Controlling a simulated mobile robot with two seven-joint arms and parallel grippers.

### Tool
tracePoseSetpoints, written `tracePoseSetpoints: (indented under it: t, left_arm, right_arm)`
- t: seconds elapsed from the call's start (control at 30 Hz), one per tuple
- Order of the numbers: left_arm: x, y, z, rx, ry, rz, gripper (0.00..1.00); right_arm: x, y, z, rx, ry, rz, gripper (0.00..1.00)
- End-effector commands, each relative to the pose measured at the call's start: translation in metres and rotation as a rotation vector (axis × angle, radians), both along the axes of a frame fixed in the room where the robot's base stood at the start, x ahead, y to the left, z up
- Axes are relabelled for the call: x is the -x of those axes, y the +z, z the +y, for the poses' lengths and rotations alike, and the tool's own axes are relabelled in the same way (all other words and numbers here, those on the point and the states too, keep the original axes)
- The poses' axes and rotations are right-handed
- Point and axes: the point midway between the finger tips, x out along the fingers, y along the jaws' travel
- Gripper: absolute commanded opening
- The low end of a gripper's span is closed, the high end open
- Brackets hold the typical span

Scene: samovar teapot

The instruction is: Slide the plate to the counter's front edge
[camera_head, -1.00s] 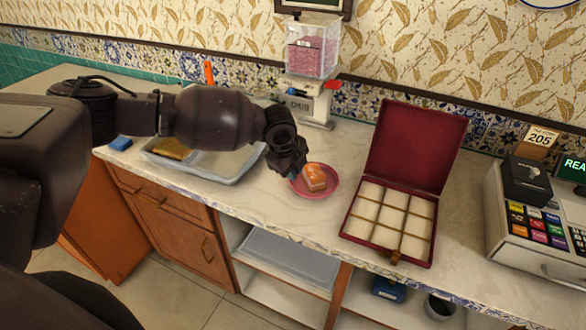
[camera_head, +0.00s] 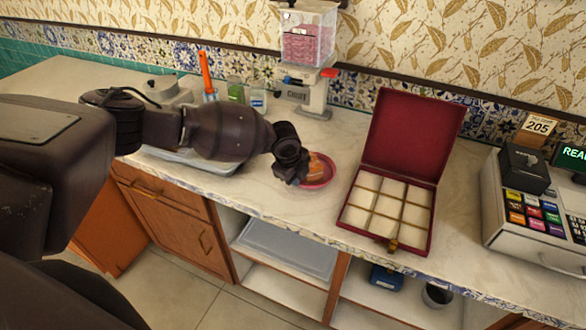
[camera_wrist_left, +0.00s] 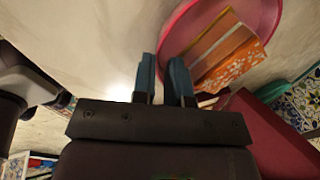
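The round pink-red plate (camera_head: 327,175) lies on the marble counter (camera_head: 300,208), left of the open red box. An orange patterned block (camera_head: 318,165) rests on it. My left gripper (camera_head: 293,180) is low over the counter at the plate's left side and hides part of the plate and block. In the left wrist view, the gripper's two teal-padded fingers (camera_wrist_left: 163,78) are apart with a narrow gap. One fingertip overlaps the rim of the plate (camera_wrist_left: 178,32) in the picture; I cannot tell whether it touches. My right gripper is not in view.
The open red box (camera_head: 412,165) with a divided tray stands right of the plate, and the cash register (camera_head: 530,215) farther right. A dispenser (camera_head: 308,60) stands behind. A metal tray (camera_head: 190,160) lies left, partly behind my arm. Counter in front of the plate is clear.

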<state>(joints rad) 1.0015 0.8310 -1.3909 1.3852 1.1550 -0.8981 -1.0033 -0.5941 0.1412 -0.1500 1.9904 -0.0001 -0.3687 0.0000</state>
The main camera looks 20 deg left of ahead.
Motion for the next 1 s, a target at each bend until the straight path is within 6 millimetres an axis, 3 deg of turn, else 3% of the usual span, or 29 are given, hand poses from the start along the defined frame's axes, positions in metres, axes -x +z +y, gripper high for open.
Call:
tracePoseSetpoints:
  t: [0.2,0.6,0.7,1.0]
  left_arm:
    - [-0.005,-0.019,-0.002,0.0,0.0,0.0,0.14]
    - [-0.006,-0.022,-0.002,0.0,0.0,0.0,0.14]
    - [-0.006,-0.022,-0.002,0.0,0.0,0.0,0.0]
    - [-0.005,-0.022,-0.002,-0.001,0.0,0.001,0.0]
  right_arm:
    - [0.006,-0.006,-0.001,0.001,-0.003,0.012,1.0]
    - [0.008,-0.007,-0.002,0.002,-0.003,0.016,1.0]
    - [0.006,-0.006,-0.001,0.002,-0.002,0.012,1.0]
    - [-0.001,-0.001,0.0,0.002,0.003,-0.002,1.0]
